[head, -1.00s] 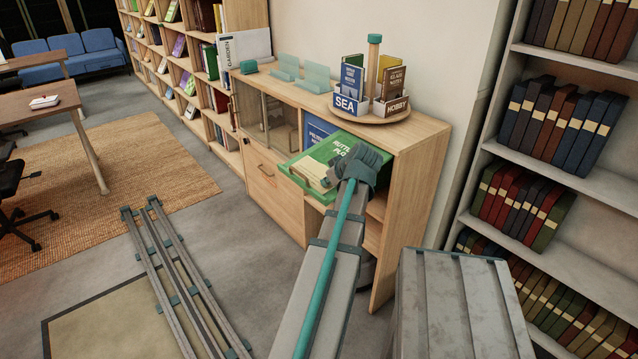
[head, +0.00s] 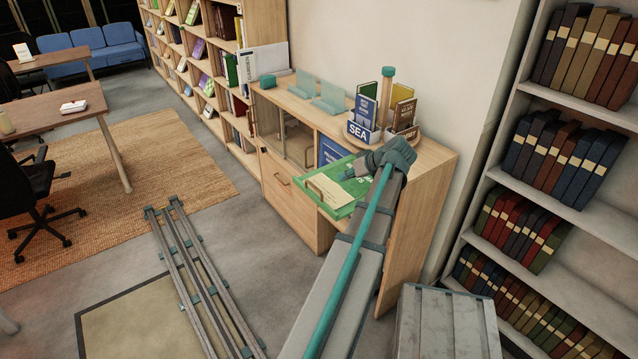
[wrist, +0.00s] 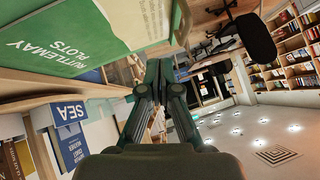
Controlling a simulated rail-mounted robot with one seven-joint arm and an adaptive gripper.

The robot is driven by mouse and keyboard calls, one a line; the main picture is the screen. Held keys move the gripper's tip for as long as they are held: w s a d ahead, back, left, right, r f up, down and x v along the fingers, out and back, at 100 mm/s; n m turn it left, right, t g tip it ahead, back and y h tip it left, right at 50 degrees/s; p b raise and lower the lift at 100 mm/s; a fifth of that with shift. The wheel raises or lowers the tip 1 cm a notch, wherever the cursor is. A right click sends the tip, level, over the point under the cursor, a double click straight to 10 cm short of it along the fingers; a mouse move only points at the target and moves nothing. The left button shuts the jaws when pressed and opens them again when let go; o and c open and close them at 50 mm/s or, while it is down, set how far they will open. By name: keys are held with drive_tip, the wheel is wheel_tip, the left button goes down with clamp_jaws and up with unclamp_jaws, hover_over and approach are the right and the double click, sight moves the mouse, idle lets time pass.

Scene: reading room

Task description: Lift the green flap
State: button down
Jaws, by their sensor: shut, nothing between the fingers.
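The green flap (head: 352,171) is on the front of the wooden cabinet, in the right part of it. It sticks out into the room, tilted, and its white lettering is partly covered. In the wrist view the green flap (wrist: 75,30) fills the upper left, reading "RUTTLEMAY PLOTS" upside down. My gripper (wrist: 163,68) is shut and empty, its fingertips beside the flap's right end in the wrist view. Whether they touch it I cannot tell. In the head view my wrist hides the flap's right side.
A round stand with a blue SEA box (head: 359,131) and books is on the cabinet top (head: 312,115). Clear teal bookends (head: 328,95) stand left of it. A shelf of books (head: 555,150) rises at the right. Open grey floor (head: 265,240) lies in front of the cabinet.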

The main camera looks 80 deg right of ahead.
sight(318, 197)
drive_tip(key=shift+t+y, duration=0.3)
drive_tip(key=p+x, duration=0.1)
drive_tip(key=x, duration=0.2)
drive_tip(key=p+x, duration=0.1)
drive_tip(key=x, duration=0.3)
drive_tip(key=a+p+x, duration=0.1)
drive_tip(key=x, duration=0.2)
drive_tip(key=shift+w+d+r, duration=0.1)
drive_tip(key=shift+w, duration=0.35)
drive_tip(key=f+p, duration=0.1)
drive_tip(key=a+f, duration=0.1)
drive_tip(key=shift+w+f+p, duration=0.2)
drive_tip(key=shift+f+p, duration=0.15)
drive_tip(key=shift+p, duration=0.05)
drive_tip(key=shift+w+a+f, duration=0.15)
drive_tip(key=shift+a+f, duration=0.05)
drive_tip(key=shift+f, duration=0.5)
